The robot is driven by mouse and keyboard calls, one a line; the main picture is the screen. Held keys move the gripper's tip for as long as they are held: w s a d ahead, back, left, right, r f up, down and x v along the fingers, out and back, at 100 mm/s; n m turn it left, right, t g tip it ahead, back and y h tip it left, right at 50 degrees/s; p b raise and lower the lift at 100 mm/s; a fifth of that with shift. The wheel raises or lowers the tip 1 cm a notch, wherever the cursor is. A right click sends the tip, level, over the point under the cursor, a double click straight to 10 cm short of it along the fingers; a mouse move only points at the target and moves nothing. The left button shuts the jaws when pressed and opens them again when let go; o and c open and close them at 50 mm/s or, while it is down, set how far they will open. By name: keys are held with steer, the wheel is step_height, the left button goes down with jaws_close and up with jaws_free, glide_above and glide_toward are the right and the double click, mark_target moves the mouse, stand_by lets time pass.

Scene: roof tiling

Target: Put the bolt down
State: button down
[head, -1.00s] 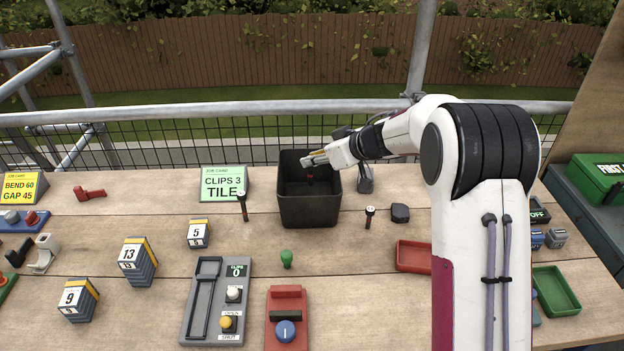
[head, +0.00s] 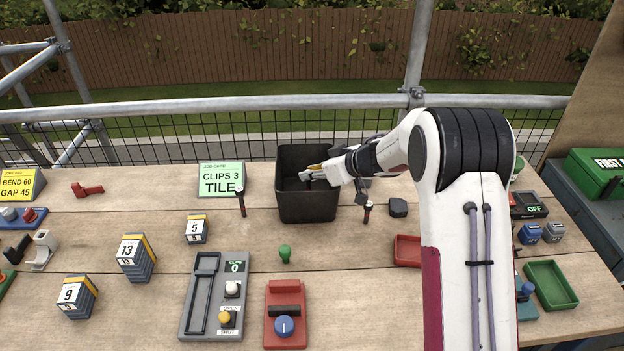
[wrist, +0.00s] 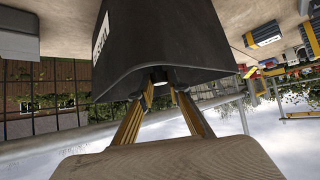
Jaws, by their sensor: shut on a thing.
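My gripper (head: 308,176) reaches into the mouth of the black bin (head: 307,208) from the right, its fingertips below the rim. It is shut on the bolt. In the wrist view, the bolt's pale round end (wrist: 159,77) shows between the yellow-and-black fingers, against the dark bin (wrist: 165,45). The rest of the bolt is hidden, and I cannot tell whether it touches the bin's floor.
Upright dark pins stand left (head: 240,202) and right (head: 368,212) of the bin. A green job card (head: 221,179) is behind left. A green knob (head: 285,254), a grey clip station (head: 207,300) and a red tray (head: 408,250) lie nearer.

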steer(key=shift+f, duration=1.2)
steer(key=shift+f, duration=0.1)
steer(key=c, duration=1.9)
jaws_free()
steer(key=shift+v, duration=6.1)
